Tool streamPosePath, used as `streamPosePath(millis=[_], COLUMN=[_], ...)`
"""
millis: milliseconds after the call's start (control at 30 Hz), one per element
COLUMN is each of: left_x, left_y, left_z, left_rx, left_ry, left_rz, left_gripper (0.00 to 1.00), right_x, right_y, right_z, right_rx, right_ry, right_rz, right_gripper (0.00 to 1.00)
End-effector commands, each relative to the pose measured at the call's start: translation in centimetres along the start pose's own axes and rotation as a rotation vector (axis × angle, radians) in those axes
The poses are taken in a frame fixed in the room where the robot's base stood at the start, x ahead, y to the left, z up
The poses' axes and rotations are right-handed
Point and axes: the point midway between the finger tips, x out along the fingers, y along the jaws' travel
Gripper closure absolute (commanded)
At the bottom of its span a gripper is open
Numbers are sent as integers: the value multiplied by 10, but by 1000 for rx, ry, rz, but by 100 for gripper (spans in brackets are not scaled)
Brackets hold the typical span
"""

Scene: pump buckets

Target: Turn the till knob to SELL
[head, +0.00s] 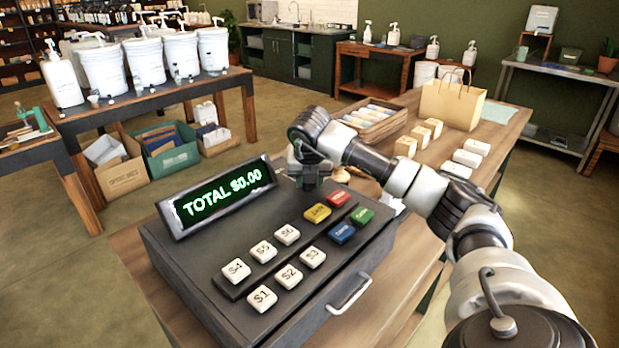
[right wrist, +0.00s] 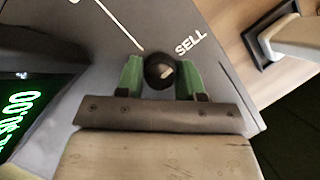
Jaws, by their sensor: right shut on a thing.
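The till (head: 270,262) stands on the wooden counter, with its display reading TOTAL $0.00. My right gripper (head: 311,175) reaches down to the till's top at the far right of the display. In the right wrist view, its green fingers (right wrist: 160,75) are shut on the dark round knob (right wrist: 158,68), one on each side. The SELL label (right wrist: 191,42) is just up and right of the knob, and a white line runs in from the upper left. A small pale mark shows on the knob; its exact pointing is unclear. The head view hides the knob behind the gripper. My left gripper is not in view.
White and coloured keys (head: 287,235) cover the till's front top, below the gripper. A paper bag (head: 453,101), a crate of packets (head: 372,118) and pale blocks (head: 467,158) stand farther back on the counter. A table with white pump buckets (head: 143,62) is at the left.

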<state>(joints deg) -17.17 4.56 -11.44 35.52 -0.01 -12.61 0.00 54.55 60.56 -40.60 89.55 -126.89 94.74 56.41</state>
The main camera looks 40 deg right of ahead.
Motion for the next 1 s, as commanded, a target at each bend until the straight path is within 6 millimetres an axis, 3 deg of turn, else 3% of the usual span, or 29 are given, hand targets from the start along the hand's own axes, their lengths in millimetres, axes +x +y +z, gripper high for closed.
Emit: streamPosePath(millis=[200,233,367,733,1000], left_x=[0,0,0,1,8], left_y=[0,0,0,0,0], left_z=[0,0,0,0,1], left_rx=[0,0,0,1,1], left_ry=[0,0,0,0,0], left_rz=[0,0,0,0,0], left_gripper=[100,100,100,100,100], right_x=[0,0,0,-6,-55], right_y=[0,0,0,0,0], right_z=[1,1,0,1,1], right_rx=[2,2,1,0,1], right_ry=[-2,-2,-1,-2,-6], right_rz=[0,0,0,1,4], right_gripper=[86,59,40,40,40])
